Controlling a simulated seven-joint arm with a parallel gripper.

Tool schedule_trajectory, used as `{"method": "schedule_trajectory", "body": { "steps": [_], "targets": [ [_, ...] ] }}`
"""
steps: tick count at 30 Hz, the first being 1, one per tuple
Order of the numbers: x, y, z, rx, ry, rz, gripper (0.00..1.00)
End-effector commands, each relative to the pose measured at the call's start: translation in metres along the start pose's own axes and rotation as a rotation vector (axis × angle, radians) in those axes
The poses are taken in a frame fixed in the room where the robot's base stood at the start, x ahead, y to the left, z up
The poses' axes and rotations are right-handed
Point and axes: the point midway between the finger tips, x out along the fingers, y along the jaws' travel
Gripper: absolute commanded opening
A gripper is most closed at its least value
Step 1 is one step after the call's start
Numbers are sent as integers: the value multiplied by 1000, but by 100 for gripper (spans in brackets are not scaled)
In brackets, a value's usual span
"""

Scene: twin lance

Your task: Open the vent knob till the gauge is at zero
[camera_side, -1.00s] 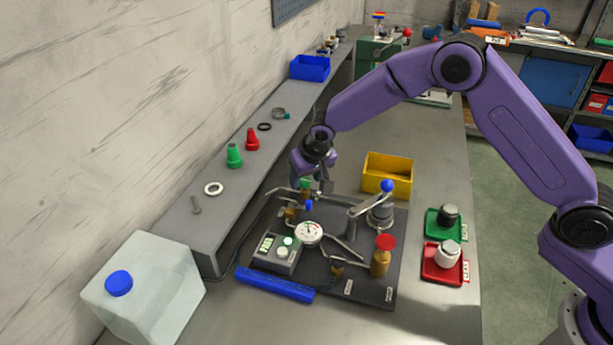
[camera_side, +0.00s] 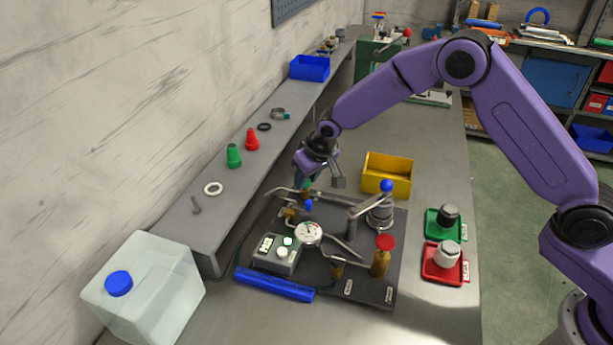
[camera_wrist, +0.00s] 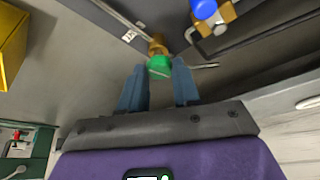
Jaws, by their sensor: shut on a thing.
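My gripper (camera_side: 306,178) points down at the back left of the dark rig board (camera_side: 365,285). Its two blue-grey fingers (camera_wrist: 159,74) are shut on a green knob (camera_wrist: 159,66), one on each side. In the side view the green knob (camera_side: 307,187) shows just below the fingers, partly hidden. It sits on a brass fitting on the pipework. The round white gauge (camera_side: 308,232) with a red mark is in front of it; its needle is too small to read surely. The knobs' labels are not readable.
A blue knob (camera_side: 309,205) stands close in front of my gripper. A blue-topped lever (camera_side: 387,186), a red-capped brass valve (camera_side: 385,243) and a control box (camera_side: 276,252) share the board. A yellow bin (camera_side: 388,175) stands behind right. The shelf (camera_side: 235,195) borders the left.

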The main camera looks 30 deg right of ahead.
Motion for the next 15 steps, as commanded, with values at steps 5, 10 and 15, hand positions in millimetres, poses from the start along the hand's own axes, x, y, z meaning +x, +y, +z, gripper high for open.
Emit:
{"method": "schedule_trajectory", "body": {
  "steps": [5, 10, 15],
  "targets": [
    [0, 2, 0, -115, -1, -49, 1],
    [0, 3, 0, -229, -1, -98, 1],
    [0, 4, 0, -346, -2, -146, 1]
  ]
}}
